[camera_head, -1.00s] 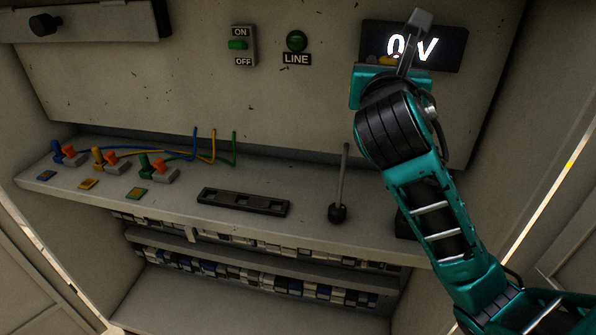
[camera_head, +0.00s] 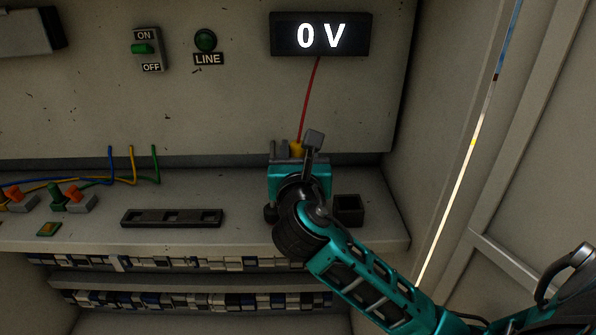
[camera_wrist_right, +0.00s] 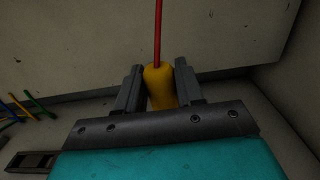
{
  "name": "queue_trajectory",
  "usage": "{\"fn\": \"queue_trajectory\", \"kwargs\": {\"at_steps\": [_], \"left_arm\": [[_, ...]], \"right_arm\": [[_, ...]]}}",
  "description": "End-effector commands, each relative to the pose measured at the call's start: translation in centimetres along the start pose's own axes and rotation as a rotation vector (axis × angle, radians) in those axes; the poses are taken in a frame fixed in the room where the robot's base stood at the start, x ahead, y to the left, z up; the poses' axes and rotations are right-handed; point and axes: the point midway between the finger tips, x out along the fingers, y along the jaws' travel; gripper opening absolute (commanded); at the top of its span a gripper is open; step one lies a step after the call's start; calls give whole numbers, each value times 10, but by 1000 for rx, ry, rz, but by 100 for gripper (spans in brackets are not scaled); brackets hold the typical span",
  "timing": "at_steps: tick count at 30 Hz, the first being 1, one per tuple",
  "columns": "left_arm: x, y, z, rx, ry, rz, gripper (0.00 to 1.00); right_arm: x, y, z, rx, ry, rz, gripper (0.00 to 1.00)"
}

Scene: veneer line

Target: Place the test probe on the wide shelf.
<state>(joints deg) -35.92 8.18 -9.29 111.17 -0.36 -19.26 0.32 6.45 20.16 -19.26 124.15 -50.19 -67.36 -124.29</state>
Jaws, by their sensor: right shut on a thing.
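The test probe (camera_head: 297,147) has a yellow handle and a red lead that runs up to the display reading 0 V. My right gripper (camera_head: 292,155) is shut on the yellow handle, above the back of the wide shelf (camera_head: 240,190). In the right wrist view the yellow handle (camera_wrist_right: 159,85) stands between the two grey fingers (camera_wrist_right: 158,88), with the red lead rising from its top. The probe's lower end is hidden by my gripper. My left gripper is in neither view.
A black slotted rack (camera_head: 172,218) lies on the shelf left of my right arm. A small open black box (camera_head: 348,209) stands just right of my gripper. Plugs with coloured wires (camera_head: 75,198) are at the left. A side wall (camera_head: 440,130) bounds the right.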

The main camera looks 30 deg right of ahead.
Motion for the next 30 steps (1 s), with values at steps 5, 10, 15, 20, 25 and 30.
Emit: {"fn": "queue_trajectory", "kwargs": {"at_steps": [5,10,15,20,25,30], "left_arm": [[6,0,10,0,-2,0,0],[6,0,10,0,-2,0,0],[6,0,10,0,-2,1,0],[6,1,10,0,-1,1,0],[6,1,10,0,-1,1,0],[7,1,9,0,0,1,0]], "right_arm": [[0,0,-32,-3,3,-1,6],[0,0,-34,1,0,0,6],[0,0,-35,0,1,0,6],[0,0,-38,-1,1,0,43],[0,0,-38,-1,1,0,59],[0,0,-37,0,1,0,62]]}}
